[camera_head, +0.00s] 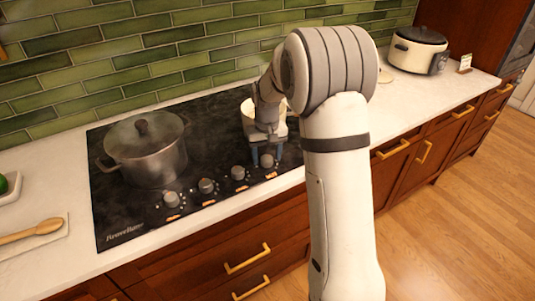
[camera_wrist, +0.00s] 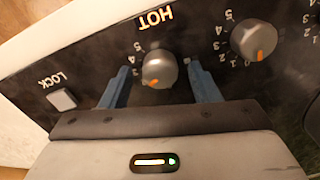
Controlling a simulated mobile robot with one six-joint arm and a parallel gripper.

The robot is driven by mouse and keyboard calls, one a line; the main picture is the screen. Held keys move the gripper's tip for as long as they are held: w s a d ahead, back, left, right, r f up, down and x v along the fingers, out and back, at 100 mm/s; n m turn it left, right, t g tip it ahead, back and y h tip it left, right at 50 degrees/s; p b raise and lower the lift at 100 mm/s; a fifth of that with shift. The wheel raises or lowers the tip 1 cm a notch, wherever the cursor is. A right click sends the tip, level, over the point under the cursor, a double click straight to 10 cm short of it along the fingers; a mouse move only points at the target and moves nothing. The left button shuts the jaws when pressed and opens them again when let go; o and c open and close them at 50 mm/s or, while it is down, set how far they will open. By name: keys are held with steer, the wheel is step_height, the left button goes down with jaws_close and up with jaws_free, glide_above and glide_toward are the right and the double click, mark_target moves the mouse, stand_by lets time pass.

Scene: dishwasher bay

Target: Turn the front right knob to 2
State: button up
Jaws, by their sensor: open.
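The rightmost knob in the cooktop's front row (camera_head: 266,160) is grey and stands between the blue fingers of my gripper (camera_head: 265,157). In the wrist view this knob (camera_wrist: 159,68) sits between the fingertips of my open gripper (camera_wrist: 160,75), with a gap visible on each side. Its orange mark points down and slightly left in that view. The digits 5, 4 and 3 show beside it; I cannot read the digit at the mark. A neighbouring knob (camera_wrist: 254,39) has its orange mark near 0.
A lidded steel pot (camera_head: 146,152) stands on the left of the black cooktop (camera_head: 120,208). A LOCK button (camera_wrist: 62,99) lies left of the knob. A wooden spoon (camera_head: 33,231) and a rice cooker (camera_head: 414,52) are farther away.

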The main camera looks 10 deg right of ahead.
mark_target(267, 158)
step_height(267, 158, up, 8)
steer(key=shift+f, duration=0.15)
stand_by(0.3)
steer(key=shift+s+r, duration=0.2)
steer(key=s+r+t, duration=0.2)
steer(key=s, duration=2.6)
steer(key=shift+s+r+m+t, duration=0.2)
steer(key=shift+r+m+t, duration=0.1)
steer(key=shift+r+t, duration=0.1)
steer(key=shift+d, duration=0.1)
steer(key=shift+c, duration=0.5)
